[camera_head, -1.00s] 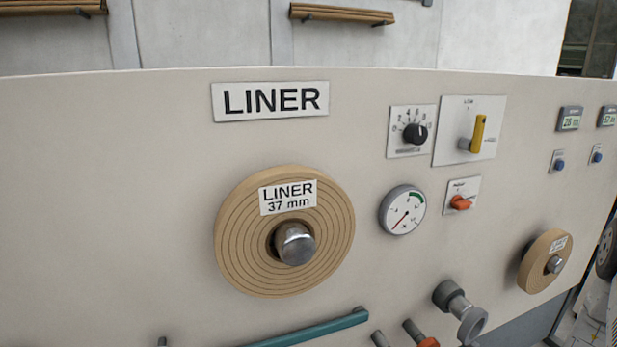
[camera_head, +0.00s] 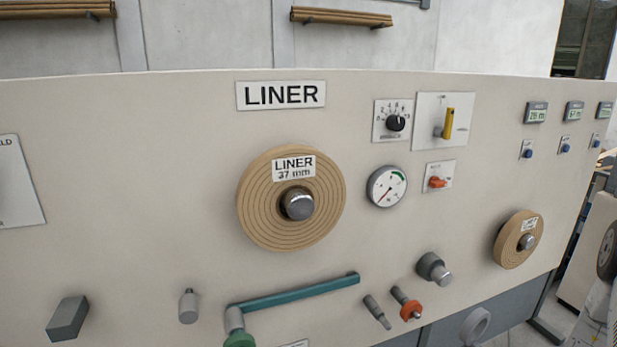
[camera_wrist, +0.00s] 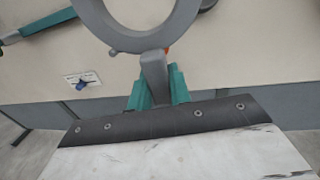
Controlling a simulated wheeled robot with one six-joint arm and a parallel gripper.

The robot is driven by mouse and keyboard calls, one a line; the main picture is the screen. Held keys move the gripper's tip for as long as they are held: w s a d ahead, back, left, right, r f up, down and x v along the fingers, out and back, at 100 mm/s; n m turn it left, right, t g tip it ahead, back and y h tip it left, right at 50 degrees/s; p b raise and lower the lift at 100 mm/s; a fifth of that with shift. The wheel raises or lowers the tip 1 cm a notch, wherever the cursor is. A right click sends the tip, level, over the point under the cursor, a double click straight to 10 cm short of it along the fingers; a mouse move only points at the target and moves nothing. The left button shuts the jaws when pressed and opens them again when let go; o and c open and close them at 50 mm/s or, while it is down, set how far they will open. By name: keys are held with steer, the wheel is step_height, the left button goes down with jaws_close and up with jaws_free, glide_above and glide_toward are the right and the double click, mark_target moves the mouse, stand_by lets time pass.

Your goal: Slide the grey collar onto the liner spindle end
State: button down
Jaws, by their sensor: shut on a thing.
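The grey collar (camera_head: 475,327) is a ring at the bottom right of the head view, in front of the panel's lower edge. It fills the top of the wrist view (camera_wrist: 140,42), with a tab (camera_wrist: 155,75) below it. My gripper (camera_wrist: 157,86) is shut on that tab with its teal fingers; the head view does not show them.
A teal bar (camera_head: 300,289) crosses the panel (camera_head: 140,200) below the roll. A smaller tan roll (camera_head: 508,245) sits at right. A gauge (camera_head: 387,187) and switches are beside the liner roll.

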steer(key=shift+w+d+m+h, duration=0.15)
steer(key=shift+w+m+h, duration=0.1)
steer(key=shift+m+h, duration=0.05)
steer(key=w+a+r, duration=0.4)
steer(key=a+r, duration=0.3)
steer(key=a, duration=0.2)
steer(key=w+a+r+y, duration=0.1)
steer(key=w+a+r, duration=0.2)
steer(key=a+r, duration=0.3)
steer(key=shift+w+a+r, duration=0.4)
steer(key=shift+a, duration=1.3)
steer(key=shift+r, duration=0.1)
